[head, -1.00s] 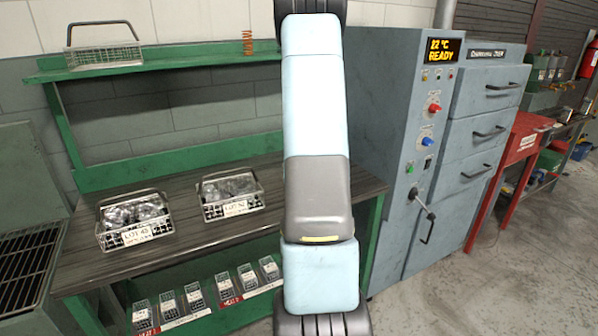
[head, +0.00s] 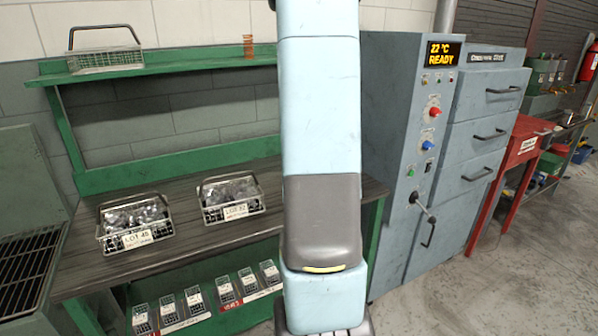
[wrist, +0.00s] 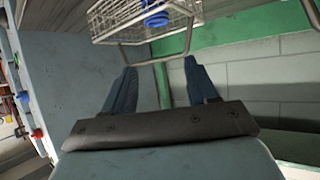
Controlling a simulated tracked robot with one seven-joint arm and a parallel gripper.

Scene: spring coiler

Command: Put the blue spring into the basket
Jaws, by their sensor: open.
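The blue spring (wrist: 155,14) shows at the top of the wrist view, at a wire basket (wrist: 112,20). It appears to lie within the wire walls, but the frame's edge cuts the view and I cannot tell for sure. The basket's thin handle (wrist: 157,62) arches towards my gripper (wrist: 160,66). My gripper is open, its two dark blue fingers apart, with nothing visibly clamped between them. I cannot tell whether a finger touches the handle. In the head view my arm hides the gripper, and neither the blue spring nor this basket can be made out.
Two wire baskets of silvery parts, LOT 48 (head: 104,233) and another lot (head: 209,212), stand on the bench (head: 90,272). An empty-looking basket (head: 105,58) and a copper spring (head: 248,46) are on the green shelf (head: 180,77). The grey oven (head: 392,150) stands right of the bench.

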